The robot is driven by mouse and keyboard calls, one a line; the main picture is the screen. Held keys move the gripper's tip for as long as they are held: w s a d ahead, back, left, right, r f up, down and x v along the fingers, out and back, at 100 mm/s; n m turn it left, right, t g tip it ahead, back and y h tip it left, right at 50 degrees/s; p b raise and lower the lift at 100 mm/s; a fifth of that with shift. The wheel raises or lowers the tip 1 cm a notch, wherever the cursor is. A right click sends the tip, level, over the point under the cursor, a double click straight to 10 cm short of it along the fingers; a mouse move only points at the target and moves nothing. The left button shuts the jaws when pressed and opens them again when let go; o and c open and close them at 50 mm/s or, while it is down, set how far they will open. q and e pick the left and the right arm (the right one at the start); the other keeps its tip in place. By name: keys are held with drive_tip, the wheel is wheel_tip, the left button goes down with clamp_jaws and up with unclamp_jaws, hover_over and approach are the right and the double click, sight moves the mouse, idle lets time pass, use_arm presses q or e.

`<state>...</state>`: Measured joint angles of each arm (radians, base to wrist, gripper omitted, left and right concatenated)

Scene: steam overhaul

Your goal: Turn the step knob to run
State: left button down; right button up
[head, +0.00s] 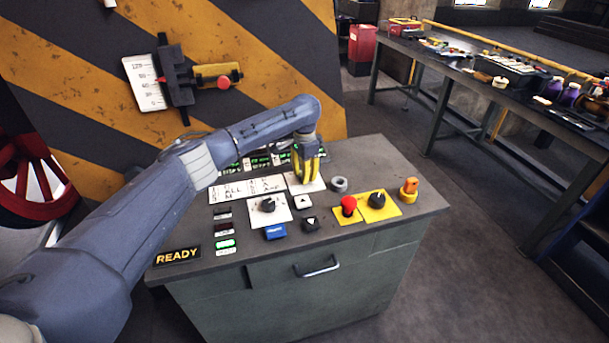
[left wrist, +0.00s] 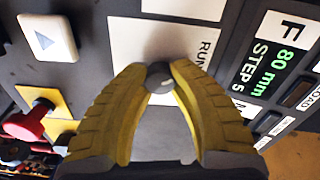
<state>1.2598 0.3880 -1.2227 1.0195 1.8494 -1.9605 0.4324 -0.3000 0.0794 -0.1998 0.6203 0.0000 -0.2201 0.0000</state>
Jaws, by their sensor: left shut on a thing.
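The step knob (left wrist: 160,77), dark and round-topped, sits between my fingertips in the left wrist view. It stands on a white plate (left wrist: 195,30) with the word RUN partly visible at the right. My left gripper (left wrist: 162,76) has its yellow fingers closed on both sides of the knob. In the head view my left gripper (head: 308,182) points down at the same white plate (head: 320,187) on the console; its fingers hide the knob there. Which mark the knob points at cannot be told. My right gripper is not in view.
A green display (left wrist: 268,67) reads 80 mm, STEP 5. Close by on the console top (head: 400,213) are another black knob (head: 268,205), a red button (head: 348,204), a black knob on yellow (head: 377,198), an orange control (head: 409,187) and a blue button (head: 275,231).

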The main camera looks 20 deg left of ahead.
use_arm(q)
drive_tip(key=shift+a, duration=0.15)
drive_tip(key=c, duration=1)
unclamp_jaws()
wheel_tip(320, 180, up, 12)
